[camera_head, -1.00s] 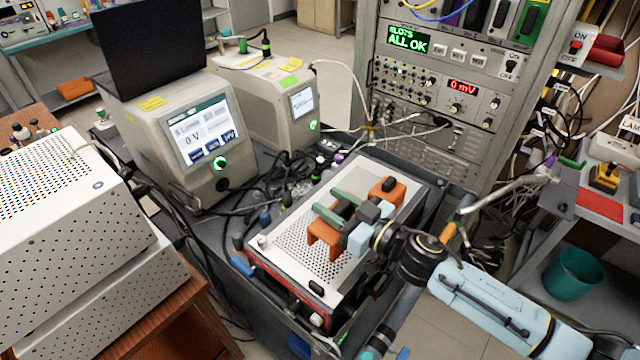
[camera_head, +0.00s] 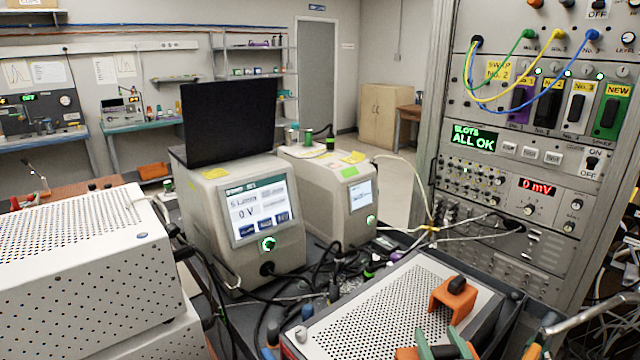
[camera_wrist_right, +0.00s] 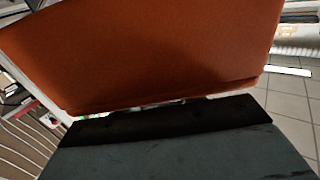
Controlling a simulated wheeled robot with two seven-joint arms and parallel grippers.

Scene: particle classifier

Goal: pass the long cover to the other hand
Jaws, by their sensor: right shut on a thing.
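The long cover appears in orange parts in the head view: an arched end (camera_head: 455,298) with a black knob, over the right part of the perforated box top, and a second piece (camera_head: 405,353) at the bottom edge. I cannot tell how they join. My right gripper (camera_head: 440,345) has green fingers at the bottom edge, between these parts, and is shut on the cover. In the right wrist view the cover's flat orange side (camera_wrist_right: 150,50) fills the top, against a dark finger (camera_wrist_right: 170,135). My left gripper is not in view.
The perforated box (camera_head: 370,312) lies under the cover. Two instruments (camera_head: 250,215) (camera_head: 335,195) stand behind it among cables. A tall rack (camera_head: 500,215) with coloured leads stands at right. A white perforated case (camera_head: 90,270) is at left.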

